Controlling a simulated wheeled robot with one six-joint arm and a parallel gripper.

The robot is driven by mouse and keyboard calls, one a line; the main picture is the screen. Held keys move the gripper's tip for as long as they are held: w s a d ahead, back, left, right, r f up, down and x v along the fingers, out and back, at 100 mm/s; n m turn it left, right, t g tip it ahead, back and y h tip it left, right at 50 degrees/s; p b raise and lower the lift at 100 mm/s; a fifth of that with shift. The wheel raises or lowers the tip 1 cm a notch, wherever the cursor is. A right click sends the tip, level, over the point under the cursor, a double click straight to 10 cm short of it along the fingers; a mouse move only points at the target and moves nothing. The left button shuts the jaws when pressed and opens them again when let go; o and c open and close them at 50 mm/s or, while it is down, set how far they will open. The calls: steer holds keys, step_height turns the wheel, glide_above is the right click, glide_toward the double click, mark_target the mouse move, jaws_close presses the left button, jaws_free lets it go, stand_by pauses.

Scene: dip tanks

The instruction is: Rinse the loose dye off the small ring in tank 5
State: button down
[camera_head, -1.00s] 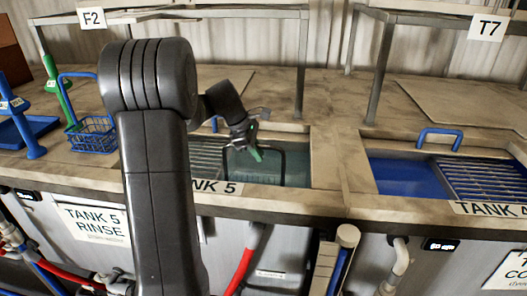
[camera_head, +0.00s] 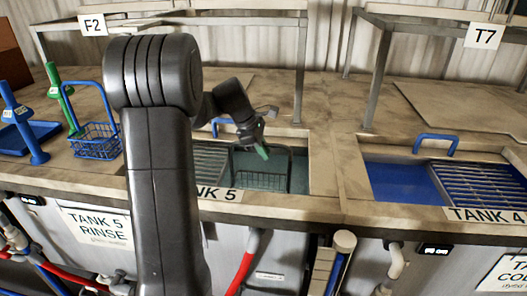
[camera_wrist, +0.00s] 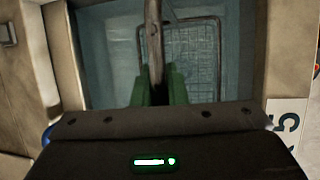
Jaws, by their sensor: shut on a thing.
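Tank 5 (camera_head: 312,178) holds grey-green water, with a slatted rack (camera_head: 208,160) at its left side. My gripper (camera_head: 262,152) is over this tank, its green fingers pointing down. In the wrist view my gripper (camera_wrist: 157,75) is shut on a thin brownish bar (camera_wrist: 154,35), which looks like the handle of a dark wire basket. The basket (camera_wrist: 190,48) shows below the fingers inside the tank. In the head view its dark frame (camera_head: 290,168) stands at the water; I cannot tell how deep it sits. The small ring cannot be made out.
A blue wire basket (camera_head: 95,140) stands on the counter at left, near blue and green posts and a blue tray (camera_head: 30,134). Tank 4 (camera_head: 398,180), with blue liquid and a rack, is at right. Shelf legs (camera_head: 378,75) rise behind.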

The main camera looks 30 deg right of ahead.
step_height(320, 180, up, 6)
steer(key=p, duration=0.4)
step_height(320, 180, up, 13)
stand_by(0.7)
